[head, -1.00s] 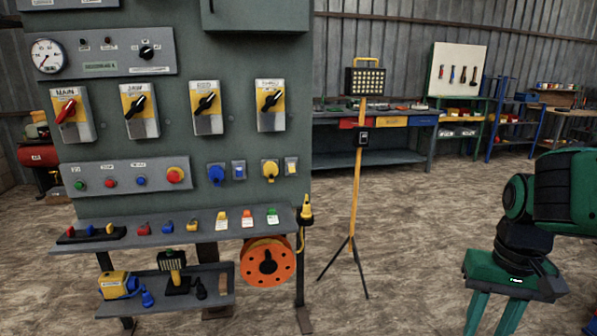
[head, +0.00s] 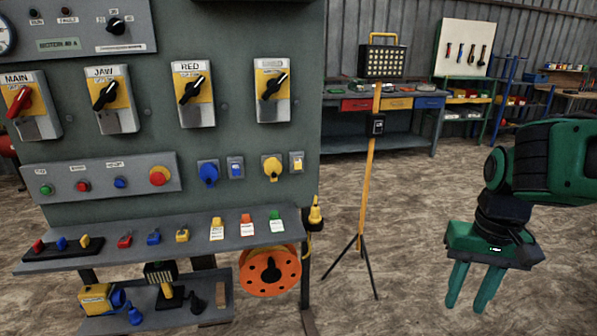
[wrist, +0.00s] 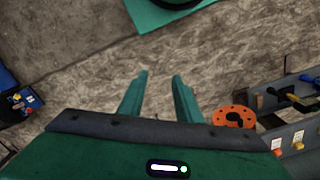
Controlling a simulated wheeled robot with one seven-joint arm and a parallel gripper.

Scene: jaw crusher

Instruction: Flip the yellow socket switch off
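The yellow socket (head: 271,168) is on the grey-green panel, at the right of the lower control row. Its small yellow switch (head: 297,162) sits just to its right on a grey plate; its on or off position is too small to tell. My gripper (head: 469,290) hangs at the right of the head view, well to the right of the panel, fingers pointing down. It is open and empty. In the wrist view the gripper (wrist: 160,78) shows two green fingers apart over bare floor; the yellow switch cannot be made out there.
A blue socket (head: 208,173) and blue switch (head: 235,167) sit left of the yellow pair. A shelf (head: 60,262) with tags juts out below, with an orange reel (head: 270,271) under it. A work-light stand (head: 366,180) stands between panel and gripper.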

